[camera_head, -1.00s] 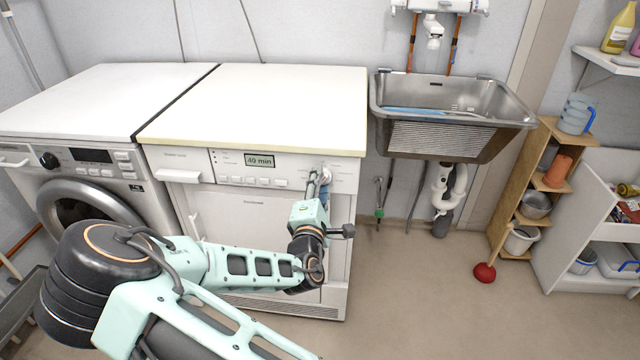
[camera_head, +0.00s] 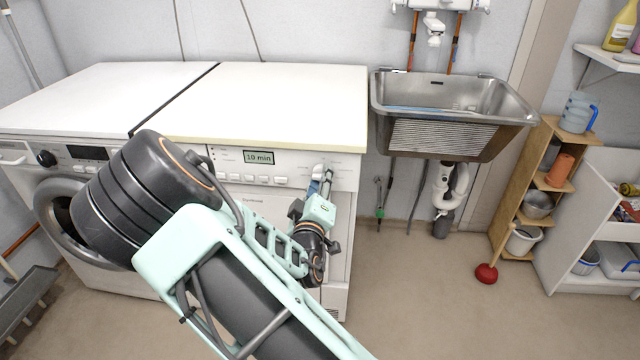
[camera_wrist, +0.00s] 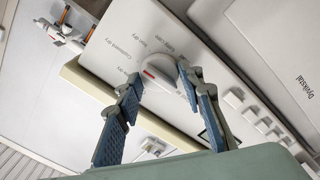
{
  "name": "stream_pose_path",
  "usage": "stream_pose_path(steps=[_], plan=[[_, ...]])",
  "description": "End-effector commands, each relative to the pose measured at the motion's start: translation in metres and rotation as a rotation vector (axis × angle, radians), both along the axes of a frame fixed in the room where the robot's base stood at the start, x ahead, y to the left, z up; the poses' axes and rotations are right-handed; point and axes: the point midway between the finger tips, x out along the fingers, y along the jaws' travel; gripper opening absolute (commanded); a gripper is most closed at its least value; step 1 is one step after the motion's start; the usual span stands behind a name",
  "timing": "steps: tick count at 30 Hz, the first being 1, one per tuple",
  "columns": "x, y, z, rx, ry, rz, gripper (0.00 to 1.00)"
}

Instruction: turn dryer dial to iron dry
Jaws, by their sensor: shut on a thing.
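The white dryer (camera_head: 345,260) stands in the middle of the head view. Its display (camera_head: 259,157) reads "10 min". The round white dial (camera_wrist: 165,88) with a red mark shows on the panel in the wrist view, with printed labels such as "Cupboard dry" around it. My gripper (camera_wrist: 159,75) is shut on the dial, one blue-padded finger on each side. In the head view my gripper (camera_head: 320,180) is at the right end of the panel and mostly hides the dial. I cannot read which label the red mark points to.
A washing machine (camera_head: 60,115) stands left of the dryer. A steel basin (camera_head: 510,110) hangs to the right with pipes below. A wooden shelf (camera_head: 515,195) and a red plunger (camera_head: 486,274) are farther right. The floor in front is clear.

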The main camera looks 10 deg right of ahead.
Motion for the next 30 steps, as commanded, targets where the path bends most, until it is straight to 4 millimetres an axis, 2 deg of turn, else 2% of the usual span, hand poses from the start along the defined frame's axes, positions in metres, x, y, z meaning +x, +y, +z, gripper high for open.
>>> stream_pose_path(steps=[15,30], plan=[[-0.0003,-0.0011,-0.0019,0.407,-0.132,-0.001,0.11],[-0.0005,-0.0006,-0.0004,0.546,-0.176,0.0,0.11]])
